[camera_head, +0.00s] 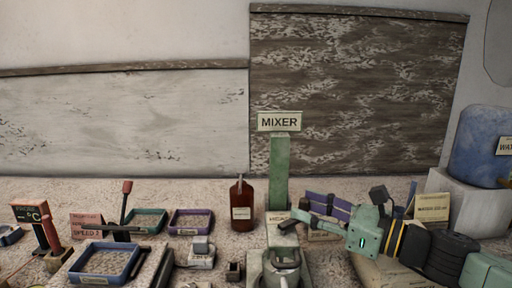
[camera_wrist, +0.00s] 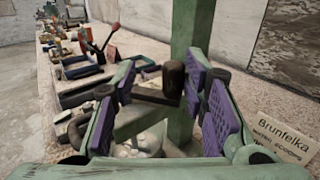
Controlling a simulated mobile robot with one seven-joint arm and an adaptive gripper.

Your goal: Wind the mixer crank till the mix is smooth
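The mixer has a green post (camera_head: 279,175) with a MIXER sign (camera_head: 279,122). A grey pot (camera_head: 282,275) stands at its foot. In the wrist view the green post (camera_wrist: 190,40) rises behind the fingers. The crank's dark upright handle (camera_wrist: 173,78) is between my purple-padded fingers, close to the right pad, with a gap to the left pad. A dark crank arm (camera_wrist: 150,97) runs left from it. My gripper (camera_wrist: 158,80) is open around the handle; it also reaches in from the right in the head view (camera_head: 308,211). Pale lumps (camera_wrist: 136,147) show below, partly hidden by my gripper.
A brown bottle (camera_head: 242,207) stands left of the post. Blue (camera_head: 80,278), green and purple (camera_head: 190,233) trays and a red-knobbed lever (camera_head: 126,188) are further left. A label card (camera_head: 432,207) and a blue water container (camera_head: 478,145) are at right.

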